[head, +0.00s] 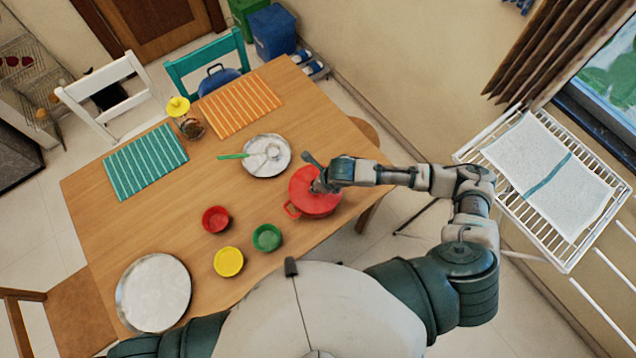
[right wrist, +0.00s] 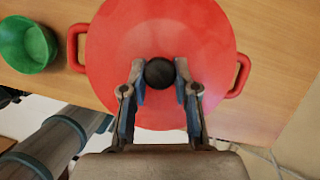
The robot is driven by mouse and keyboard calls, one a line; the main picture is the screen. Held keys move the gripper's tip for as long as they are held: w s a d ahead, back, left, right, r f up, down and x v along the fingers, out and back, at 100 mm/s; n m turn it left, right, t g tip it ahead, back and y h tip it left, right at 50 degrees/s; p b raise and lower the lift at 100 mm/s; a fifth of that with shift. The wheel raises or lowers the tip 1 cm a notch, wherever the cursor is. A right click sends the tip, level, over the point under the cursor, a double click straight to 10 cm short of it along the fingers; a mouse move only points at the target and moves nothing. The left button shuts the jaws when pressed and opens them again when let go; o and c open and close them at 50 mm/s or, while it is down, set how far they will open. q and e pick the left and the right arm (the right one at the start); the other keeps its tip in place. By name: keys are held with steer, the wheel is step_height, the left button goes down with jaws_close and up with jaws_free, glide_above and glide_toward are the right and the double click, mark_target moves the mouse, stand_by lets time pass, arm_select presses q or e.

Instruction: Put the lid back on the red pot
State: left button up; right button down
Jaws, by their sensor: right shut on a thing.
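The red pot (head: 294,209) stands near the right edge of the wooden table; its two side handles show in the right wrist view (right wrist: 77,48). A round red lid (head: 315,203) covers the pot's opening, and the wrist view shows its black knob (right wrist: 159,73) from above. My right gripper (head: 318,184) is above the pot with its fingers on either side of the knob, shut on it; the fingers also show in the wrist view (right wrist: 160,82). I cannot tell whether the lid's rim rests fully on the pot. My left gripper is out of view.
Red (head: 216,219), yellow (head: 229,262) and green (head: 267,238) bowls sit left of the pot. A plate (head: 280,166) with a green-handled utensil is behind it. A large round tray (head: 153,290) lies front left. The table's middle is clear.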

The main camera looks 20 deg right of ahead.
steer(key=shift+a, duration=0.1)
steer(key=shift+c, duration=1.6)
jaws_free()
steer(key=shift+r+p, duration=3.5)
steer(key=shift+p, duration=0.35)
jaws_close()
